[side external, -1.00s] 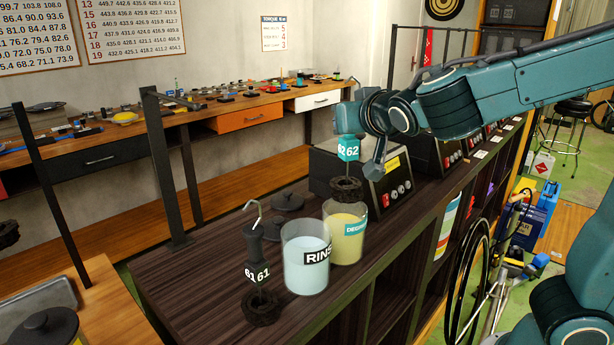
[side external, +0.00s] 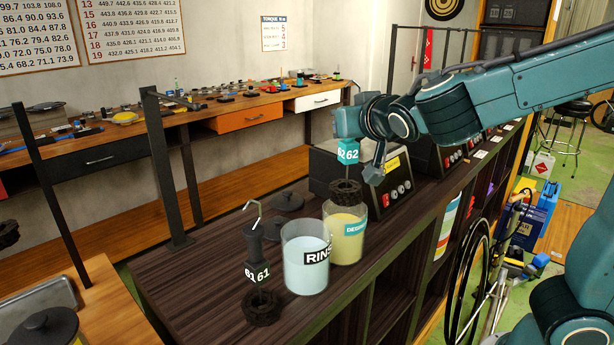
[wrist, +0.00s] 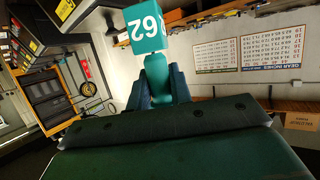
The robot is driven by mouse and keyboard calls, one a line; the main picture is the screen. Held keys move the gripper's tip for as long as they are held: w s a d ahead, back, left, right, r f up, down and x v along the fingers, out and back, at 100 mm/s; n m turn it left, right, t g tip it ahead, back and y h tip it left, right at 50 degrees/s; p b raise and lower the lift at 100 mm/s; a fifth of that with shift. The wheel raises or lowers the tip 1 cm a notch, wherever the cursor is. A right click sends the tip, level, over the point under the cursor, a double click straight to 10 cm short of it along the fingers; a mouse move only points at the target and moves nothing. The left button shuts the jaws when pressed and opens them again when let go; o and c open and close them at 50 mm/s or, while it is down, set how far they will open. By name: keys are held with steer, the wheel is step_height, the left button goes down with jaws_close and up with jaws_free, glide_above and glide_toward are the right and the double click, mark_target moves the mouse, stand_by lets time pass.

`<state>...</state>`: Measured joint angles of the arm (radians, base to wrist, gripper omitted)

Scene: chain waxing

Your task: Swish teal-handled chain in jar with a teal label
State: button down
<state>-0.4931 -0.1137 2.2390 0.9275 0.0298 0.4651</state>
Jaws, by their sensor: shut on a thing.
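My gripper (side external: 349,133) is shut on the teal handle of the chain tool marked 62 (side external: 348,151). The teal tag also shows in the wrist view (wrist: 146,27), above the fingers. The dark coiled chain (side external: 345,191) hangs below the handle, just above the mouth of the jar with a teal label (side external: 347,240). That jar holds yellowish liquid. The chain's lower edge is close to the rim; I cannot tell if it dips inside.
A jar labelled RINSE (side external: 305,265) with pale liquid stands left of the teal-label jar. A black-handled chain tool marked 61 (side external: 262,280) stands left of it. Dark lids (side external: 287,200) lie behind. A machine with a control panel (side external: 396,193) stands behind right.

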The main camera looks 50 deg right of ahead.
mark_target(346, 186)
steer(key=shift+f, duration=6.45)
steer(key=shift+r, duration=0.1)
